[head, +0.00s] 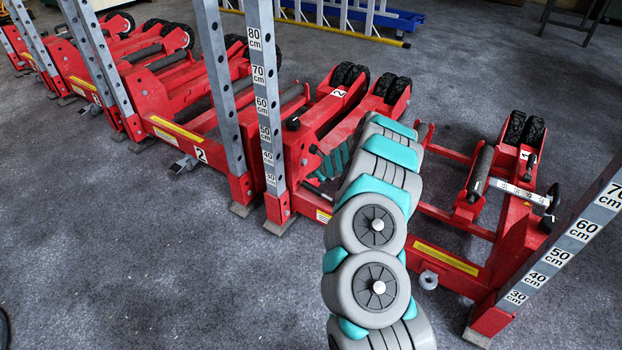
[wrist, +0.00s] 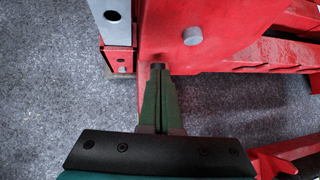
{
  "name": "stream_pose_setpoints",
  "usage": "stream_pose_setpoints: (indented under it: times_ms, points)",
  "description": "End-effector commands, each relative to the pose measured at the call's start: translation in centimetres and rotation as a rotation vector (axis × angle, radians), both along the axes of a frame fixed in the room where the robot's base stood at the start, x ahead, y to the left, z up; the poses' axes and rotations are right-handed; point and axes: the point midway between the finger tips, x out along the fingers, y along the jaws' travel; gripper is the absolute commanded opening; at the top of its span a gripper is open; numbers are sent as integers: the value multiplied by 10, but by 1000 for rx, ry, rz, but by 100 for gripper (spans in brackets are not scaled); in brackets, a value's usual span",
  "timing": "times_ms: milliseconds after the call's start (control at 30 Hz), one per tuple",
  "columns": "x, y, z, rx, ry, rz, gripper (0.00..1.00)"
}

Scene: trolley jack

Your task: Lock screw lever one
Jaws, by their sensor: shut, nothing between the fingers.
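The red trolley jack marked 1 (head: 480,262) stands at the right in the head view, with a dark knob (head: 554,196) near its upright post. I cannot tell which part is screw lever one. In the wrist view my gripper (wrist: 158,82) is shut and empty, its green fingers together. The tips are close to a red jack frame (wrist: 205,38), by a small dark piece (wrist: 157,67) at its lower edge. Whether they touch it is unclear.
A red jack marked 2 (head: 290,160) stands close at the left of my arm, with more red jacks beyond. Tall grey posts (head: 268,100) with centimetre scales rise from them. A round grey bolt (wrist: 192,36) sticks out near my gripper. Grey floor (head: 120,250) in front is clear.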

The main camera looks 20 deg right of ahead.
Motion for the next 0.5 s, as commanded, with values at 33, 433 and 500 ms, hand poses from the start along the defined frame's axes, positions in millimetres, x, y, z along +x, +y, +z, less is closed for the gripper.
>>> stream_pose_setpoints:
  times_ms: [33, 433, 500]
  points:
    - [-2, 0, 9, 0, -2, 0, 0]
    - [-16, 3, 72, -5, -2, -2, 0]
    - [-17, 4, 80, -5, -3, -1, 0]
